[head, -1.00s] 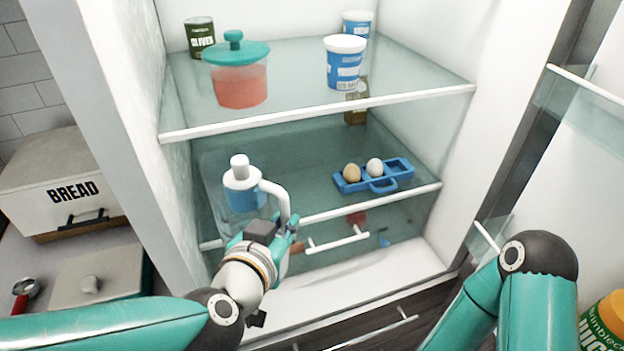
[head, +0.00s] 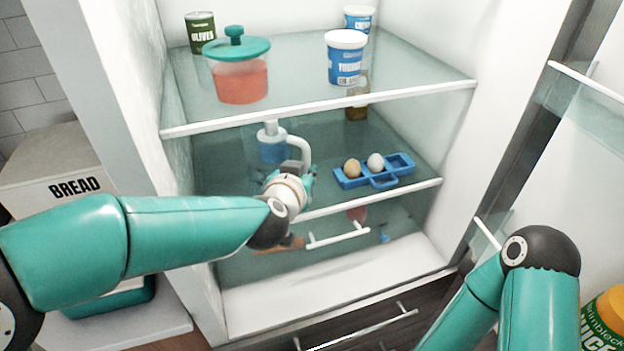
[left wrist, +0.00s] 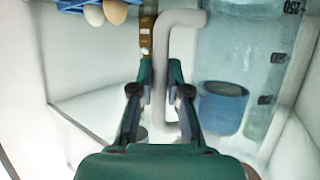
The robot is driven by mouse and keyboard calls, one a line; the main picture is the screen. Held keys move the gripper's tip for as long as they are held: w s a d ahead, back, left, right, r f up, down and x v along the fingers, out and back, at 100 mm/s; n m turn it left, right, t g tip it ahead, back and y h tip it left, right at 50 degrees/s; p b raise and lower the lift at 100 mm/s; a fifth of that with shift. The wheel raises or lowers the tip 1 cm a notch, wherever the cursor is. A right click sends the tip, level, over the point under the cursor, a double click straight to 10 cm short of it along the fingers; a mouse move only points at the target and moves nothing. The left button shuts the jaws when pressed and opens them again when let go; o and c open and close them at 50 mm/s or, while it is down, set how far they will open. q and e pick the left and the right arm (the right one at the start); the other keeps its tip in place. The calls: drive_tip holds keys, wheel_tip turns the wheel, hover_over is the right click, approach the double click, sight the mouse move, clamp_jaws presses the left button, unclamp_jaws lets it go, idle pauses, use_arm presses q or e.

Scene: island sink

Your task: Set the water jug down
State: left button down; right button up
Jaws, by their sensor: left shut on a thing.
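The water jug (head: 272,152) has a white lid, a white handle (head: 302,150) and blue water. In the head view it is upright inside the fridge, over the middle glass shelf (head: 335,150) and under the upper one. My left gripper (head: 307,177) reaches in from the front and is shut on the handle. The left wrist view shows the handle (left wrist: 164,75) between the two fingers (left wrist: 158,95). The jug's base is hidden by the arm and shelf edge, so I cannot tell whether it touches the shelf. My right gripper is out of view.
A blue egg tray (head: 390,175) with two eggs is right of the jug on the middle shelf. A brown bottle (head: 357,110) stands behind. The upper shelf (head: 300,112) holds a teal-lidded container (head: 240,80), olives (head: 201,32) and yoghurt (head: 346,62). The fridge's left wall is close.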

use_arm(q)
drive_tip(key=shift+f, duration=0.6)
drive_tip(key=shift+f, duration=0.15)
drive_tip(key=c, duration=1.2)
unclamp_jaws()
drive_tip(key=shift+o, duration=0.2)
drive_tip(key=v, duration=1.2)
drive_tip(key=shift+p, duration=0.4)
